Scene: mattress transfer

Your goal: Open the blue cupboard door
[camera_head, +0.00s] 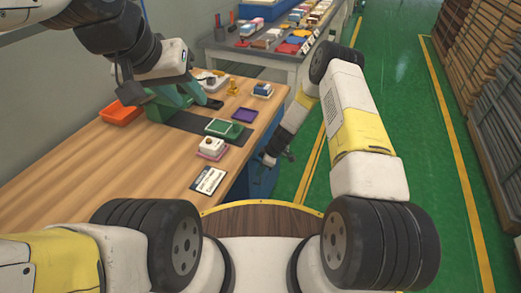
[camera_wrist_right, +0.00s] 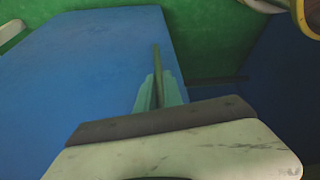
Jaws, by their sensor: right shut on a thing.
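The blue cupboard (camera_head: 264,182) stands under the right end of the wooden table, partly hidden by my right arm. My right gripper (camera_head: 268,160) is low beside its face. In the right wrist view a large blue panel (camera_wrist_right: 80,75), which looks like the door, fills the left and middle. A thin upright bar (camera_wrist_right: 157,62), apparently its handle, stands between the teal fingertips (camera_wrist_right: 158,92), and the gripper is shut on it. A darker blue surface (camera_wrist_right: 285,75) shows at the right, with green between. My left gripper (camera_head: 125,90) hangs above the table's back; its fingers are unclear.
The wooden table (camera_head: 110,195) holds an orange tray (camera_head: 121,113), a green machine (camera_head: 170,102), a purple tray (camera_head: 244,115) and a white card (camera_head: 208,180). A second bench (camera_head: 270,55) stands behind. Green floor (camera_head: 400,90) is open at right, before stacked shelves (camera_head: 490,80).

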